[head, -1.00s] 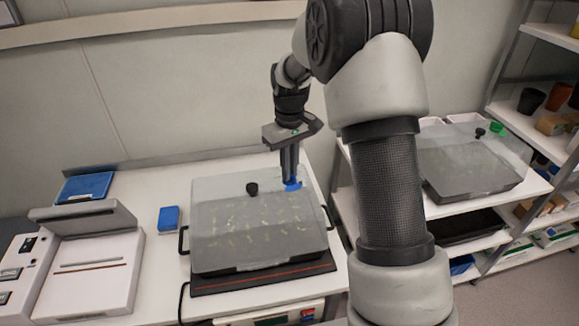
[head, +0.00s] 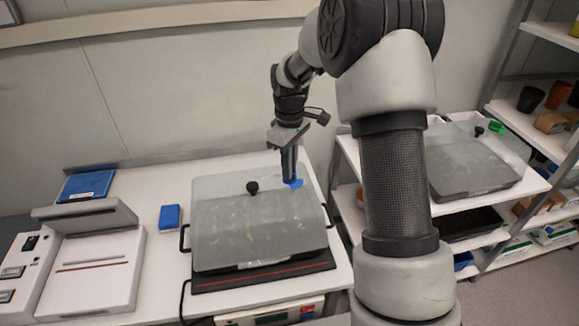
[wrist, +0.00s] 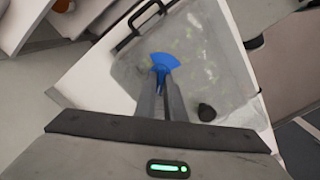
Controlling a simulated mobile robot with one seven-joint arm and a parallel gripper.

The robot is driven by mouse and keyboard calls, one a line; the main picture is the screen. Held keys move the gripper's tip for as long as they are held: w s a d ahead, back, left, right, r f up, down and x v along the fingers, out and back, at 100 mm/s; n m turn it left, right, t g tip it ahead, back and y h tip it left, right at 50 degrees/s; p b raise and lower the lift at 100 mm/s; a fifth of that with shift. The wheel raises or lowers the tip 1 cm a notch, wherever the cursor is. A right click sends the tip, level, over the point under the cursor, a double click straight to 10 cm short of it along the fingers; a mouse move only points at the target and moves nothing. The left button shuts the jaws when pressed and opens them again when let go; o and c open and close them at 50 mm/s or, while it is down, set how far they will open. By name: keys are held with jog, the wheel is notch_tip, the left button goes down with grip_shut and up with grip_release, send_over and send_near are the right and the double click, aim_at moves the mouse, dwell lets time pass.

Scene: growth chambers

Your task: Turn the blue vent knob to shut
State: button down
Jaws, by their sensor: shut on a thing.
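The blue vent knob (head: 296,183) sits on top of the clear chamber lid (head: 225,220), near its back right. In the wrist view the blue knob (wrist: 165,62) shows a fan-shaped flap beyond the fingertips. My gripper (head: 290,178) points down from above and is shut on the knob; it also shows in the wrist view (wrist: 161,80). The fingers hide part of the knob. A black knob (head: 252,188) stands on the same lid to the left, and in the wrist view (wrist: 207,112) it is right of the fingers.
The chamber rests on a dark heat mat (head: 265,273) on a white bench (head: 165,262). A blue box (head: 170,216) and a white device (head: 95,270) are to the left. A second covered tray (head: 470,170) with a green knob (head: 497,127) stands on the right shelf.

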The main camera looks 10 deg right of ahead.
jog(key=c, duration=1.8)
grip_release()
jog(key=shift+c, duration=0.2)
jog(key=shift+r, duration=0.1)
notch_tip(320, 180, up, 17)
jog(key=p, duration=0.1)
jog(key=shift+r, duration=0.15)
